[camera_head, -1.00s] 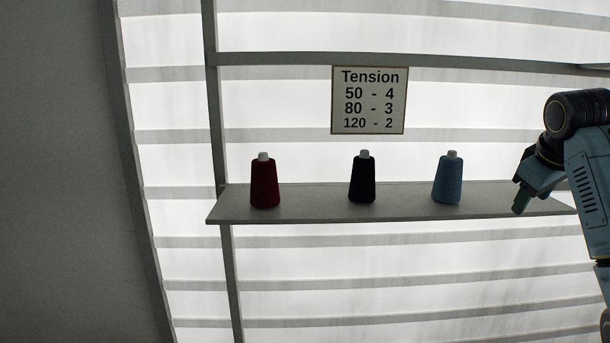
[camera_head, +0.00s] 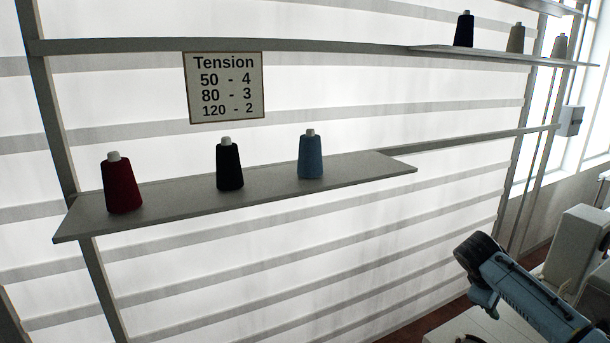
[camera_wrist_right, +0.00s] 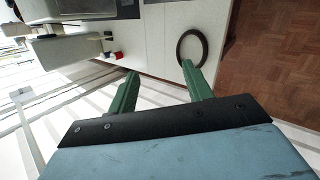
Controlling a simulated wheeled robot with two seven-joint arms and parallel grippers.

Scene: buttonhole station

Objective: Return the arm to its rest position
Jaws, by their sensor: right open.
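My right arm, blue with a black joint, is at the lower right in the head view. Its gripper (camera_head: 489,304) is small there, below and to the right of the lower shelf and well apart from it. In the right wrist view the two green fingers of the right gripper (camera_wrist_right: 160,69) are spread apart with nothing between them. My left gripper is in neither view.
The lower shelf (camera_head: 250,195) bears a dark red cone (camera_head: 121,186), a black cone (camera_head: 229,166) and a blue cone (camera_head: 311,157). A Tension sign (camera_head: 224,88) hangs above. A dark ring (camera_wrist_right: 181,48) lies on a pale surface beside the wooden floor (camera_wrist_right: 268,60).

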